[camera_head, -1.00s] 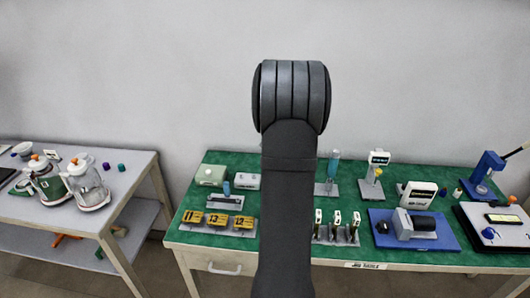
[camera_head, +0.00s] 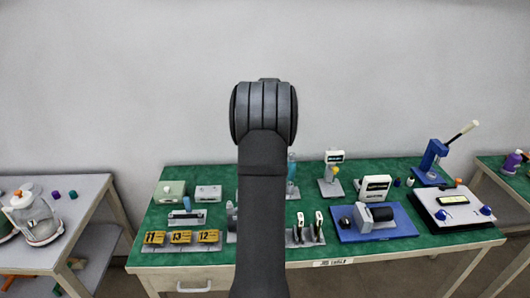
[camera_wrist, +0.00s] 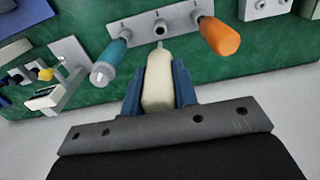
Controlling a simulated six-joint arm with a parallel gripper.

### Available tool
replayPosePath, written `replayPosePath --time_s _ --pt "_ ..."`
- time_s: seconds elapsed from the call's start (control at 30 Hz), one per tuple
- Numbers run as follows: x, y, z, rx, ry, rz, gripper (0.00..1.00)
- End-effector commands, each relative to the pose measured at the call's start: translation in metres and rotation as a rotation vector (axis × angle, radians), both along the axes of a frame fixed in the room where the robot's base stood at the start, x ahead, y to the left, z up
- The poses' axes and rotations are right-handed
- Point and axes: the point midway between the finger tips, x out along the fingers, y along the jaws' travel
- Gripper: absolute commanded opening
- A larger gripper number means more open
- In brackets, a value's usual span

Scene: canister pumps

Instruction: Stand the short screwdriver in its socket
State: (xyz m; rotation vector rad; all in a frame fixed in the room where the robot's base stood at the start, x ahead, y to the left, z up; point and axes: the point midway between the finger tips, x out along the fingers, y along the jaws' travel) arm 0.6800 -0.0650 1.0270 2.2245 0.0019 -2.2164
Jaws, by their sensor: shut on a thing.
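My gripper (camera_wrist: 158,84) shows in the wrist view, its blue fingers shut on the cream handle of a screwdriver (camera_wrist: 158,95). A thin metal shaft points from the handle toward the rack. The grey rack (camera_wrist: 180,20) stands on the green tabletop with a row of sockets. A teal-handled screwdriver (camera_wrist: 112,56) is in its left socket and an orange-handled one (camera_wrist: 219,36) in its right socket. The middle socket (camera_wrist: 160,27) is empty, and the shaft tip appears just short of it; I cannot tell the height gap. In the head view my arm hides the gripper.
On the green table (camera_head: 300,258) stand yellow numbered blocks (camera_head: 180,238), a blue-based machine (camera_head: 376,219) and a blue lever press (camera_head: 436,158). In the wrist view a grey-based device with a yellow knob (camera_wrist: 46,74) is at the left. A table with a glass canister (camera_head: 36,217) stands at left.

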Motion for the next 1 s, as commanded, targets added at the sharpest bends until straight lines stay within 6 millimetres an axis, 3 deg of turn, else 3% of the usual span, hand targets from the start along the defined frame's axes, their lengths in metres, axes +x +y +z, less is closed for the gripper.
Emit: replayPosePath --time_s 0.37,1.0 --pt "-0.001 0.0 -0.003 0.0 0.001 -0.001 0.0" --pt "-0.001 0.0 -0.046 0.0 0.001 -0.002 0.0"
